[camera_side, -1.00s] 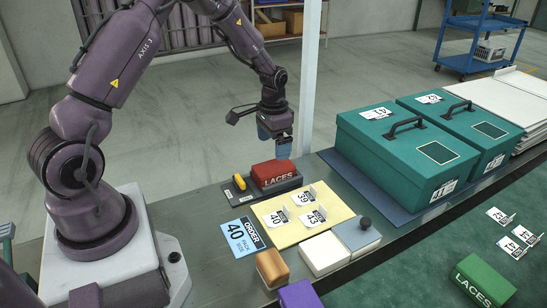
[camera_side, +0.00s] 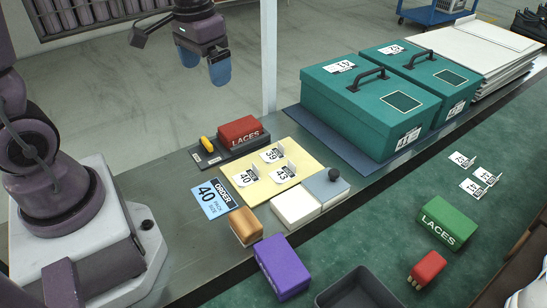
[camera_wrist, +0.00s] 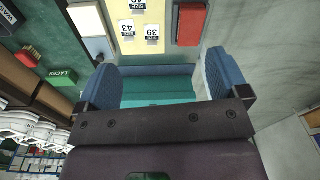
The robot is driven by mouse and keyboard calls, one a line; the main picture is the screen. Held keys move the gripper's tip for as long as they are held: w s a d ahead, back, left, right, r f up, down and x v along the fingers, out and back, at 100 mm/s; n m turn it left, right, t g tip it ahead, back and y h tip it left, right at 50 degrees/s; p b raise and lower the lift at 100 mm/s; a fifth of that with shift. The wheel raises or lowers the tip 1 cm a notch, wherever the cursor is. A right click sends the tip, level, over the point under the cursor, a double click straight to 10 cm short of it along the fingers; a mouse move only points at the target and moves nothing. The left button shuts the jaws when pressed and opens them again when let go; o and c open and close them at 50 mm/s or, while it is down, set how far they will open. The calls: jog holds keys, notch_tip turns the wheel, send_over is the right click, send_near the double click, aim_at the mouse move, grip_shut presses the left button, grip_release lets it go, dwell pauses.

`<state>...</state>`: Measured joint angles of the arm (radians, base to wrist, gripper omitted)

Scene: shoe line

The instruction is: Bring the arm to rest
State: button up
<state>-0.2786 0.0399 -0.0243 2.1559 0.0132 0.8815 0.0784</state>
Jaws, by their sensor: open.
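My gripper (camera_side: 204,71) hangs in the air at the upper left of the side view, above the far edge of the bench, with its blue fingers pointing down. In the wrist view my gripper (camera_wrist: 162,85) shows its two blue fingers wide apart with nothing held between them. A teal box shows beyond the gap between the fingers in that view. The red laces box (camera_side: 241,132) sits on a dark tray (camera_side: 213,158) beside a yellow piece (camera_side: 208,143), below and to the right of the gripper and apart from it.
Two teal shoe boxes (camera_side: 353,112) stand on the bench at the right. A yellow mat (camera_side: 282,181) with size tags and a blue order card (camera_side: 210,200) lie in the middle. A pale post (camera_side: 269,60) rises right of the gripper. A green laces box (camera_side: 448,222) sits at the lower right.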

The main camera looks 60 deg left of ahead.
jog(key=s+d+r+m+t, duration=0.2)
jog(key=s+d+r+t, duration=0.2)
jog(key=s+d+r, duration=0.4)
jog(key=shift+s+r+t, duration=0.3)
jog(key=shift+s+t, duration=0.1)
jog(key=shift+s, duration=0.75)
